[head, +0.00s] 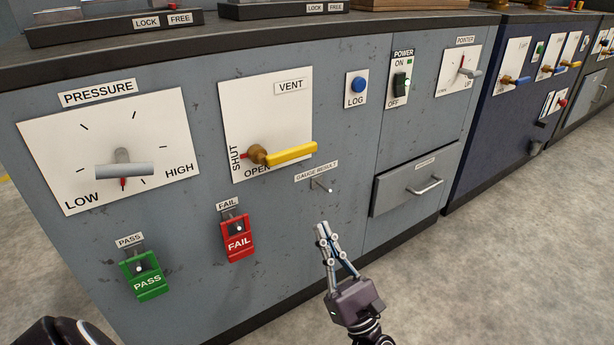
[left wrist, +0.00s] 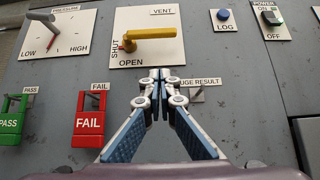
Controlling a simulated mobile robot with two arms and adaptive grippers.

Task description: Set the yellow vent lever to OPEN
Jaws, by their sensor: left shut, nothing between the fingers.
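The yellow vent lever (head: 290,153) is on the white VENT plate (head: 265,110), with a brass hub at its left end. Its handle points right, and a small red mark at the hub points left at SHUT. OPEN is printed below the hub. The lever also shows in the left wrist view (left wrist: 153,33). My left gripper (head: 322,230) is shut and empty, below and right of the lever and apart from it. In the left wrist view its fingertips (left wrist: 159,74) meet just under the plate's lower edge. My right gripper is not in view.
A small GAUGE RESULT peg (head: 321,185) sticks out between lever and gripper. Red FAIL (head: 237,240) and green PASS (head: 146,275) tags hang lower left. The PRESSURE handle (head: 124,170) juts out at left. A blue LOG button (head: 358,84) and a drawer handle (head: 426,187) are right.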

